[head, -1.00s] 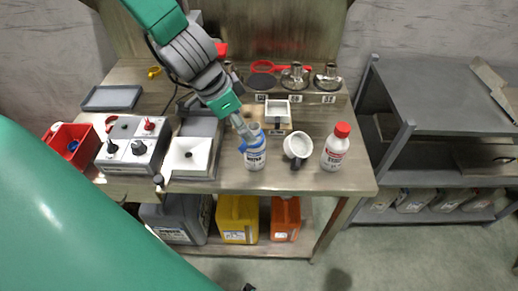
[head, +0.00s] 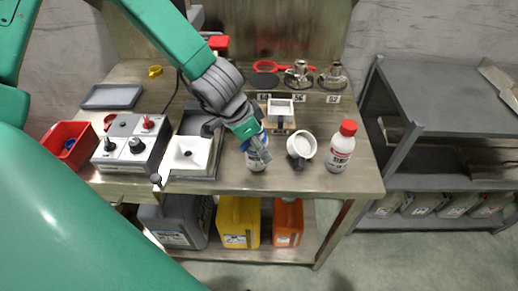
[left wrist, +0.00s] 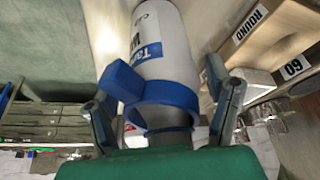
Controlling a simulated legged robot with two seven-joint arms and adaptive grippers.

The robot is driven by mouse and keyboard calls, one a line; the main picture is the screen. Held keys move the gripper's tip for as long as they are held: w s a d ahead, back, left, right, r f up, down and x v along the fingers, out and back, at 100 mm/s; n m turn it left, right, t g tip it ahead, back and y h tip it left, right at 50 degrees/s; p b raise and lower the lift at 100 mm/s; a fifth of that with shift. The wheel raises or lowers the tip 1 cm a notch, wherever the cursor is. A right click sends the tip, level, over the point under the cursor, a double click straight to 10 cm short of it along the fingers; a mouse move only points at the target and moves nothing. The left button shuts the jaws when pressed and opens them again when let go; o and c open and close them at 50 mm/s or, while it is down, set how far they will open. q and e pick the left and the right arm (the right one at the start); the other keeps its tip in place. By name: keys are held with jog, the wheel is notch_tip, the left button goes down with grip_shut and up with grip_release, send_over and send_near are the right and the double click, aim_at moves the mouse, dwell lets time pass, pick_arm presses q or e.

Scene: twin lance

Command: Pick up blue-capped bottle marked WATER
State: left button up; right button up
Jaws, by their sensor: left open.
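The blue-capped bottle (head: 257,162) stands on the workbench near its front edge, partly hidden by my left gripper (head: 254,146). In the left wrist view the bottle's white body (left wrist: 172,35) has a blue label band, and only part of the lettering shows. Its blue cap or collar (left wrist: 165,97) lies between the two fingers of my left gripper (left wrist: 162,110). The fingers are open, one on each side, with visible gaps to the bottle. My right gripper is in neither view.
A white mug (head: 301,146) stands close to the bottle's right, then a red-capped bottle (head: 341,147). A small box (head: 280,112) stands behind. Jugs sit on the lower shelf.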

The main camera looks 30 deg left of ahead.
pick_arm(q)
jog(key=shift+a+f, duration=0.1)
jog(key=shift+a, duration=0.35)
jog(key=c, duration=1.5)
